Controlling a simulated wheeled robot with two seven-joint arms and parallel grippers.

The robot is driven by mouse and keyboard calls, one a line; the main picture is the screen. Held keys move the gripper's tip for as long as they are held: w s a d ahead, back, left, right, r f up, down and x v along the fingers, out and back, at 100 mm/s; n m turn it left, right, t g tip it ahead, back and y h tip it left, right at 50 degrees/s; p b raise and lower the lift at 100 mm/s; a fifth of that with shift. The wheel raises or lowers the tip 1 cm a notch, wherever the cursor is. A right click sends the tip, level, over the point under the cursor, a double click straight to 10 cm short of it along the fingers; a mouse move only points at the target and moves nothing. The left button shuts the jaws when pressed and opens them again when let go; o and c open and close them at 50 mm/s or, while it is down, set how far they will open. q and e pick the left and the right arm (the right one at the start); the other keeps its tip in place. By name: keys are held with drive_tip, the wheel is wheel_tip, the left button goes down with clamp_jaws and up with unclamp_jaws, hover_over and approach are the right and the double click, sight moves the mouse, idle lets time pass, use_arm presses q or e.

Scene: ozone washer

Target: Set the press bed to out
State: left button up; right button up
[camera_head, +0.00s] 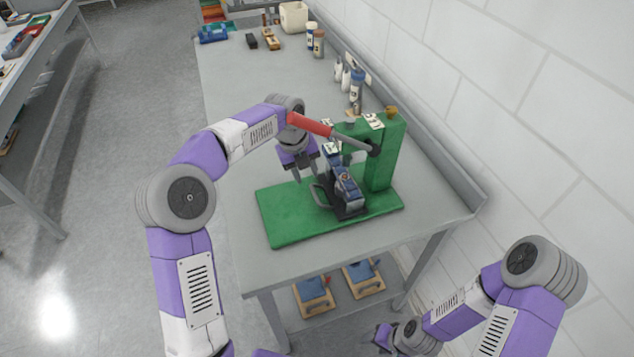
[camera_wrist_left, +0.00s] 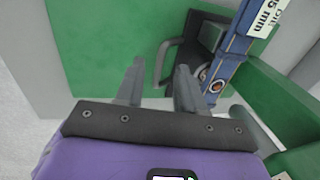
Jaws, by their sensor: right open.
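A green press stands on a green base plate (camera_head: 285,222), with a green column (camera_head: 383,165) and a red-handled lever (camera_head: 310,124). Its dark bed (camera_head: 350,211) sits under the blue and grey ram (camera_head: 345,185). A grey loop handle (camera_head: 320,196) sticks out of the bed's left side; it also shows in the left wrist view (camera_wrist_left: 166,58). My left gripper (camera_head: 309,176) points down at this handle. Its fingers (camera_wrist_left: 158,78) are apart, and the handle's outer bar appears in the gap between them; contact cannot be told. My right gripper (camera_head: 380,343) is low, beside the table, only partly visible.
The grey table (camera_head: 240,130) has a raised edge along the white wall. Bottles (camera_head: 356,90) and a white container (camera_head: 294,17) stand further back. Wooden-based items (camera_head: 313,295) lie on the lower shelf. The tabletop left of the press is clear.

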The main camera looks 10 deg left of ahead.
sight(311, 186)
use_arm(q)
drive_tip(key=shift+w+d+f+b, duration=0.1)
drive_tip(key=shift+d+f+b, duration=0.05)
drive_tip(key=shift+f, duration=0.6)
drive_tip(key=shift+w+d+f+b, duration=0.1)
drive_tip(key=shift+d+f, duration=0.1)
drive_tip(key=shift+f, duration=0.6)
drive_tip(key=shift+w+d+f+b, duration=0.1)
drive_tip(key=shift+d+f+b, duration=0.05)
drive_tip(key=shift+f, duration=0.6)
drive_tip(key=shift+c, duration=0.3)
clamp_jaws()
